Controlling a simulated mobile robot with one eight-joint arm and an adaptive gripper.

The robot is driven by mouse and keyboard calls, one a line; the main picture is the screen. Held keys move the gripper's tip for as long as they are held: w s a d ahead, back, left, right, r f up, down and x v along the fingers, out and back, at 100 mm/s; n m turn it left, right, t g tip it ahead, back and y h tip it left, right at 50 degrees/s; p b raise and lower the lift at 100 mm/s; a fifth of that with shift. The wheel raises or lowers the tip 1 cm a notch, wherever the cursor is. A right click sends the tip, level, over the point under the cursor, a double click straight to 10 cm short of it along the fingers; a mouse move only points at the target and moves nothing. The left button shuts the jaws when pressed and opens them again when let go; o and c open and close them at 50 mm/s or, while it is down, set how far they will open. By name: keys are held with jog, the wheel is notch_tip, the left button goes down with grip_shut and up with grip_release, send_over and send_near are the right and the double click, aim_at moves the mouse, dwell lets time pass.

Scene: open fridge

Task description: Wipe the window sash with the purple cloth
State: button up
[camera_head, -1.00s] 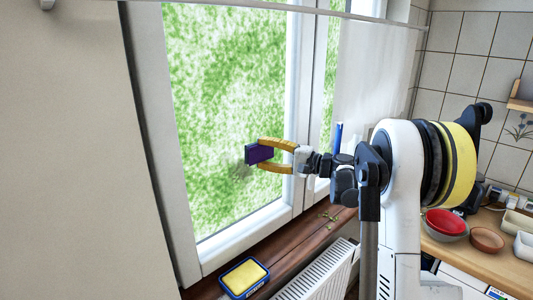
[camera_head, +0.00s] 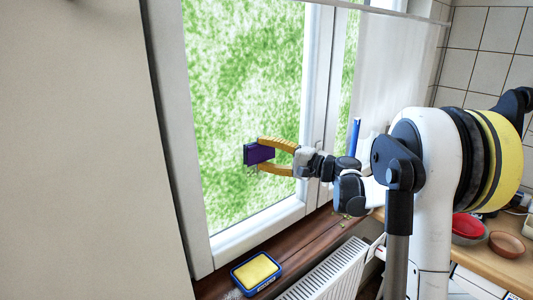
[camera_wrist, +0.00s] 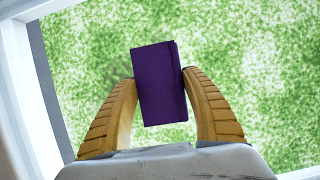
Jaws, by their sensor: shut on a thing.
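My gripper (camera_head: 262,154) has yellow ribbed fingers shut on the purple cloth (camera_head: 256,153), a small folded block. In the wrist view the cloth (camera_wrist: 160,84) sits between the two fingertips, tilted slightly, in front of the window pane. The window sash (camera_head: 312,110) has a white frame around a pane with green beyond it. The cloth is in front of the pane's lower right part. I cannot tell whether it touches the glass.
A blue tray with a yellow sponge (camera_head: 256,271) stands on the brown windowsill (camera_head: 312,246). A white radiator (camera_head: 330,270) is below. At right, a red bowl (camera_head: 467,226) and a brown bowl (camera_head: 507,244) stand on a wooden counter. A white wall is at left.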

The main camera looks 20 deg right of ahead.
aim_at(237, 170)
jog(key=shift+s+a+b, duration=0.15)
jog(key=shift+s+a, duration=0.35)
jog(key=shift+a, duration=1.1)
jog(key=shift+s+a+b, duration=0.2)
jog(key=shift+s+a, duration=0.35)
jog(key=shift+a, duration=1.1)
jog(key=shift+s+a+b, duration=0.15)
jog(key=shift+s+a, duration=0.35)
jog(key=shift+a, duration=1.1)
jog(key=shift+f+b, duration=0.9)
jog(key=shift+f, duration=0.15)
jog(key=shift+w+d+b, duration=0.35)
jog(key=shift+w+d, duration=1.05)
jog(key=shift+d, duration=2.9)
jog(key=shift+w+d+b, duration=0.35)
jog(key=shift+w+d, duration=1)
jog(key=shift+d, duration=2.95)
jog(key=shift+s+a+f+b, duration=0.4)
jog(key=shift+s+a, duration=0.35)
jog(key=shift+a, duration=1.6)
jog(key=shift+s+a+f+b, duration=0.35)
jog(key=shift+s+a, duration=0.4)
jog(key=shift+a, duration=1.55)
jog(key=shift+s+a+f+b, duration=0.4)
jog(key=shift+s+a, duration=0.35)
jog(key=shift+a, duration=1.6)
